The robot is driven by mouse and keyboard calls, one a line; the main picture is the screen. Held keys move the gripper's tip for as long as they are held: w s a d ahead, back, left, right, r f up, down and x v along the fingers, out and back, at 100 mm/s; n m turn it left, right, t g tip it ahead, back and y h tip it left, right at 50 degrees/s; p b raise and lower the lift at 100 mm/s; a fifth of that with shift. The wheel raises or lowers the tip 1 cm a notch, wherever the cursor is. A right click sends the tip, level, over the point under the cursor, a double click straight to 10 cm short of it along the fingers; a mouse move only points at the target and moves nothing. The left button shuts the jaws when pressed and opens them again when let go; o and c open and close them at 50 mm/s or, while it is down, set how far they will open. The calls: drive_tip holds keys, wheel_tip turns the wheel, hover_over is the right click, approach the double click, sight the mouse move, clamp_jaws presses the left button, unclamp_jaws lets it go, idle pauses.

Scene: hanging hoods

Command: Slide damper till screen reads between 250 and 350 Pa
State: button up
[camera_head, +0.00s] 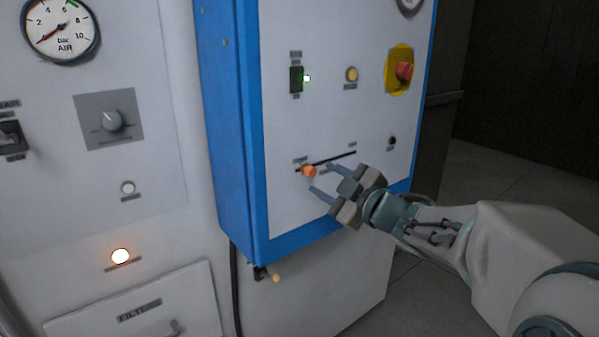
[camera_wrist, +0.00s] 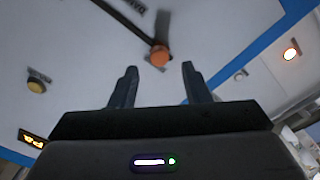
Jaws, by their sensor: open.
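The damper slider has an orange knob (camera_head: 308,171) near the left end of a dark slanted slot (camera_head: 340,157) on the blue-edged panel. My gripper (camera_head: 321,178) is open in front of the panel, its fingertips close to the knob. In the wrist view the knob (camera_wrist: 160,56) lies just beyond and between the two fingertips of my gripper (camera_wrist: 159,70), and I see no contact. A dark screen (camera_wrist: 32,138) at the left of the wrist view shows orange "Pa" letters. Its number cannot be read.
A red button on a yellow plate (camera_head: 404,71), a beige button (camera_head: 352,74) and a dark green-lit element (camera_head: 296,80) sit above the slot. The left panel has an air gauge (camera_head: 61,28), a grey dial (camera_head: 111,121) and a lit lamp (camera_head: 121,256). A small lever (camera_head: 268,274) protrudes below.

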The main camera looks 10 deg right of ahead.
sight(313, 173)
drive_tip(key=shift+x, duration=2.35)
